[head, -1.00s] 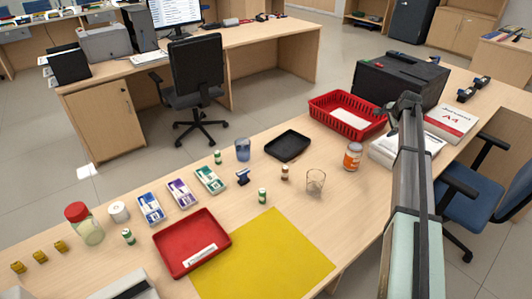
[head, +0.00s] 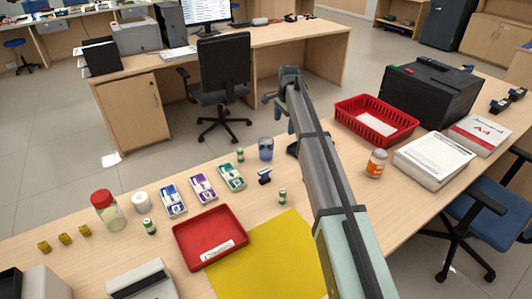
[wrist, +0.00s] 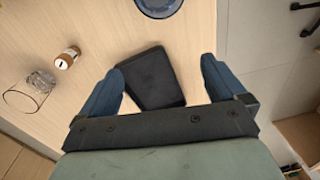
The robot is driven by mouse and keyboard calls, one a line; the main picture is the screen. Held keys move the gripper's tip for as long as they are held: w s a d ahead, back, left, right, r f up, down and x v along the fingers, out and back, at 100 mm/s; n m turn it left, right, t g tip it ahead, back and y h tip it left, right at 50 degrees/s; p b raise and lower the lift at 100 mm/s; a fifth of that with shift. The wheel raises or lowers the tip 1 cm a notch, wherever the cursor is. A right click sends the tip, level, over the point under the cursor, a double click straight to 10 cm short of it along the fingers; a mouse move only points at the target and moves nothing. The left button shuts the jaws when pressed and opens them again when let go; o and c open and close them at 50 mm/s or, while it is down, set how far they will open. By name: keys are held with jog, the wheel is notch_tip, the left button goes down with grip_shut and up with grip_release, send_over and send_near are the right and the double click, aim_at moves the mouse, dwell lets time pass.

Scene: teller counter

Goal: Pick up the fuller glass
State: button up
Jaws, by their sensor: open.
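A blue-tinted glass (head: 266,148) stands upright at the far side of the counter in the head view. Its round base or rim part shows at the top edge of the wrist view (wrist: 160,5). A clear glass (wrist: 30,92) is at the left of the wrist view, looking mostly empty; my arm hides it in the head view. The fill level of the blue one is hard to read. My gripper (wrist: 160,78) is open and empty, its blue fingers above the black tray (wrist: 150,82), apart from both glasses.
A dark blue stamp (head: 265,176) and green-white bottles stand near the blue glass. A red basket (head: 376,122) and orange-labelled jar (head: 376,163) are right of my arm.

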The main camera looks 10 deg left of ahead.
send_near(266, 149)
jog(key=w+a+r, duration=0.1)
jog(key=w, duration=0.2)
jog(key=shift+n+g+h, duration=0.3)
jog(key=shift+g, duration=0.1)
notch_tip(266, 149, down, 8)
jog(key=shift+w+r, duration=0.15)
jog(key=shift+r, duration=0.05)
jog(key=shift+w+a+f, duration=0.1)
jog(key=shift+f, duration=1.4)
jog(key=shift+w+f, duration=0.15)
jog(key=shift+f, duration=1.4)
jog(key=c, duration=1.3)
jog(key=shift+r, duration=0.2)
